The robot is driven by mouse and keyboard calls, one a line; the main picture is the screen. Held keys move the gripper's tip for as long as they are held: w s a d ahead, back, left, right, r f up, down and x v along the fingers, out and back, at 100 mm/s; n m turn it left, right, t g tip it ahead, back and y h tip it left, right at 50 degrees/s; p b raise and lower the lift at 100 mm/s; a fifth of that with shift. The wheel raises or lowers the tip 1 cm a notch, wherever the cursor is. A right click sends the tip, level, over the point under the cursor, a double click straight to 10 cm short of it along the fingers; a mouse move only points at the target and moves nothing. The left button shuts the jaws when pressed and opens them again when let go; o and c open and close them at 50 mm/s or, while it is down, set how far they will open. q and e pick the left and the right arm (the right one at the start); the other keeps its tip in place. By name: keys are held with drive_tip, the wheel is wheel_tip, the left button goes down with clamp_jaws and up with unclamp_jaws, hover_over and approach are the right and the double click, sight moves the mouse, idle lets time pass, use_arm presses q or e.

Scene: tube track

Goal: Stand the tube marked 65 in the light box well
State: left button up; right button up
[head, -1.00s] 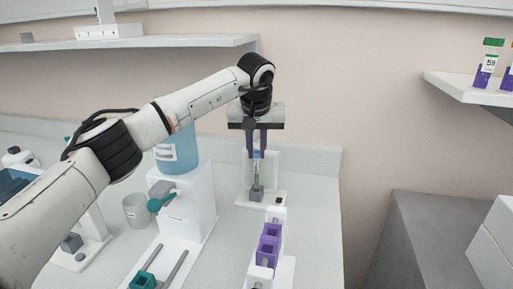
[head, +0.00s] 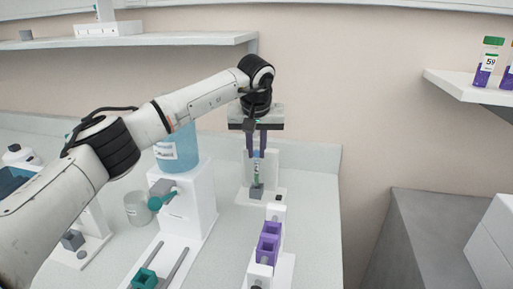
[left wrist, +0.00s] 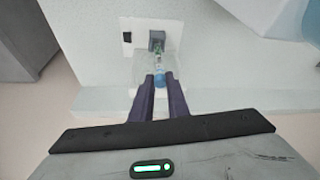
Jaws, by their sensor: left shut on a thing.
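My left gripper (head: 257,153) is shut on a slim clear tube (head: 256,171), held upright by its upper part. The tube's label is too small to read. The tube stands directly over the grey well (head: 257,191) of the light box, and its lower end meets the well's top in the head view. I cannot tell how deep it sits. In the left wrist view the tube's blue top (left wrist: 160,78) is between the fingertips (left wrist: 160,77), with the grey well (left wrist: 156,37) beyond. The light box (head: 273,194) has a white base and a pale upright panel. My right gripper is out of view.
A purple holder (head: 268,247) on a white stand is in front of the light box. A white dispenser (head: 188,200) with a blue tank (head: 177,153) and a clear beaker (head: 138,208) stand to the left. A tube marked 59 (head: 488,62) is on the right shelf.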

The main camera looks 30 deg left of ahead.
use_arm(q)
drive_tip(key=shift+f, duration=0.2)
drive_tip(key=shift+f, duration=0.6)
idle(0.4)
drive_tip(key=shift+f, duration=0.45)
drive_tip(key=o, duration=0.9)
drive_tip(key=shift+c, duration=0.2)
